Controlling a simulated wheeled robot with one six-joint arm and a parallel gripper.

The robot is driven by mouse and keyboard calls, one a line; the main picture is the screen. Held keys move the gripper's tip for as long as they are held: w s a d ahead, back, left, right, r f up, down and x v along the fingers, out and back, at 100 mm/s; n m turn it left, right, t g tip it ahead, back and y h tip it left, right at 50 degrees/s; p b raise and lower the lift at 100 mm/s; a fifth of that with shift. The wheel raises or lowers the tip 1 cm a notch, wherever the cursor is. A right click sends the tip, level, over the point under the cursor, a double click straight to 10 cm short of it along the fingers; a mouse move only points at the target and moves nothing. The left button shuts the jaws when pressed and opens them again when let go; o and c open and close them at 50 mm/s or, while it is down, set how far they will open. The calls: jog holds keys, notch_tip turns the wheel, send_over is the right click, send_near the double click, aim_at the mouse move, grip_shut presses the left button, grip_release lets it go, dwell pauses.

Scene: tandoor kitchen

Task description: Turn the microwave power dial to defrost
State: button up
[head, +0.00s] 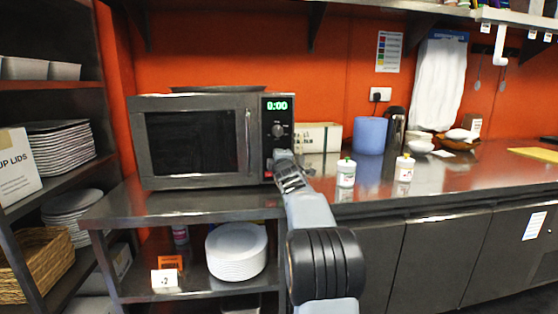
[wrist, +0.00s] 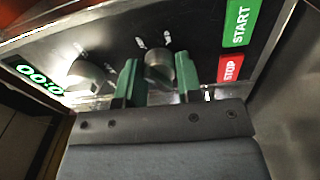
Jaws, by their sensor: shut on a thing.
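The microwave (head: 195,143) stands on the steel counter with its door shut and its green display (head: 277,105) lit. Its control panel has two round dials. The upper dial (head: 278,130) is free; it also shows in the wrist view (wrist: 88,74). The lower dial (wrist: 159,72) is between the green fingers of my gripper (wrist: 157,62), which is shut on it. In the head view my gripper (head: 282,160) covers that dial. Small marks sit around the dials, too small to read. I cannot tell which setting the lower dial points to.
A green START button (wrist: 238,22) and a red STOP button (wrist: 230,67) lie beside the held dial. Two small white jars (head: 346,172) (head: 404,168) and a blue container (head: 370,135) stand on the counter to the right. Plates (head: 237,250) are stacked on the shelf below.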

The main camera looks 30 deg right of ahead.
jog(key=o, duration=0.9)
jog(key=shift+o, duration=0.2)
jog(key=b+v, duration=0.1)
jog(key=v, duration=1.2)
jog(key=shift+s+a, duration=0.15)
jog(key=shift+s, duration=0.2)
jog(key=s+a+r+m+g+y+p, duration=0.2)
jog(key=s+a+m+g+p, duration=0.15)
jog(key=a+p, duration=0.4)
jog(key=s+a+r+m+g+y+p, duration=0.1)
jog(key=s+a+m+g+y+p, duration=0.2)
jog(key=a+p, duration=0.5)
jog(key=s+a+m+g+y+p, duration=0.1)
jog(key=s+a+m+g+p, duration=0.2)
jog(key=s+a+p, duration=0.2)
jog(key=s+a+m+g+y+p, duration=0.1)
jog(key=s+a+m+g+p, duration=0.2)
jog(key=s, duration=0.7)
jog(key=a+g+p, duration=0.1)
jog(key=a+p, duration=0.1)
jog(key=p, duration=0.1)
jog(key=shift+s+a+y+p, duration=0.25)
jog(key=shift+y+p, duration=0.05)
jog(key=shift+y, duration=0.1)
